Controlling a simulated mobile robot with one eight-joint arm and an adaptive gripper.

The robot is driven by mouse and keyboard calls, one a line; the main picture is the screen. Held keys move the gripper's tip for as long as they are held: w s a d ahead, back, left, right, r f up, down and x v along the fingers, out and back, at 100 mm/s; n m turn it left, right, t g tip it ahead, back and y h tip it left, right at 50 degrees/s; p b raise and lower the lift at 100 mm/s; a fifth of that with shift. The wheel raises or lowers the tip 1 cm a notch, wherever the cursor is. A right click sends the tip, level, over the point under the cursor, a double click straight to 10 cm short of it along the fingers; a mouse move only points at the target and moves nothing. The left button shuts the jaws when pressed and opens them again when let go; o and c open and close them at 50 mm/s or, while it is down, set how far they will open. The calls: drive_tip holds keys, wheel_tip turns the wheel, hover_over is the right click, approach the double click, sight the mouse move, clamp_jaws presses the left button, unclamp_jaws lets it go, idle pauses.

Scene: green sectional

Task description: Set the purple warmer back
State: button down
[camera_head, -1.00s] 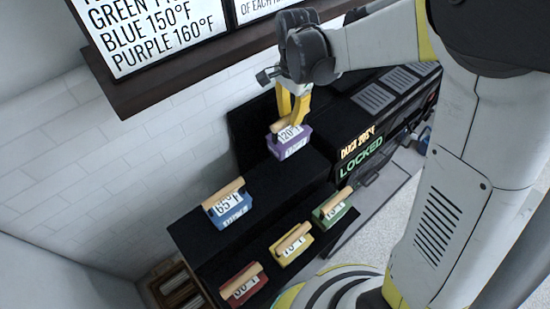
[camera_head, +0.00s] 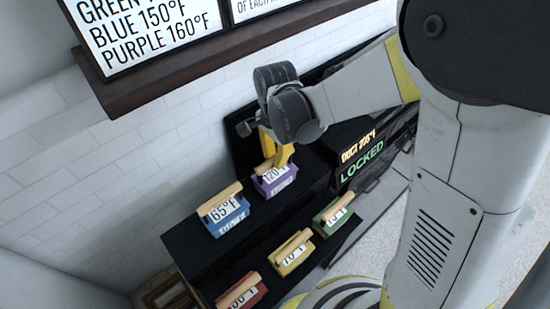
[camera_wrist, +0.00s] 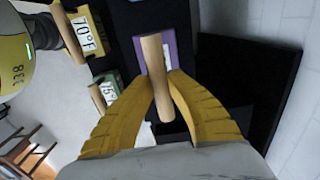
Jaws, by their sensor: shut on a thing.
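The purple warmer (camera_head: 277,184) has a wooden handle and a "120°F" label, and it is at the upper black shelf, right of the blue warmer (camera_head: 228,219). My gripper (camera_head: 277,158) is over it, with yellow fingers shut on its handle. In the wrist view, the fingers (camera_wrist: 163,88) close around the wooden handle (camera_wrist: 153,62), and part of the purple body (camera_wrist: 172,45) shows beyond it. I cannot tell whether the purple warmer's base touches the shelf.
The yellow warmer (camera_head: 293,254), green warmer (camera_head: 334,215) and red warmer (camera_head: 242,291) stand on the lower step. A black machine showing "LOCKED" (camera_head: 362,160) is at the right.

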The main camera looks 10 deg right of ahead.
drive_tip(key=shift+f, duration=0.1)
drive_tip(key=c, duration=1.4)
unclamp_jaws()
drive_tip(key=shift+r, duration=0.2)
wheel_tip(320, 180, up, 12)
drive_tip(key=p, duration=0.4)
drive_tip(key=s+d+r+n+t, duration=0.2)
drive_tip(key=s+d+n, duration=0.1)
drive_tip(key=d, duration=0.1)
drive_tip(key=s+d+r+n+t, duration=0.2)
drive_tip(key=s+d+r+n, duration=0.1)
drive_tip(key=s+d+n, duration=0.1)
drive_tip(key=s+d+r+n+t, duration=0.2)
drive_tip(key=s+d+n+t, duration=0.1)
drive_tip(key=s+d+n, duration=0.1)
drive_tip(key=shift+d+r, duration=0.25)
drive_tip(key=shift+d, duration=0.5)
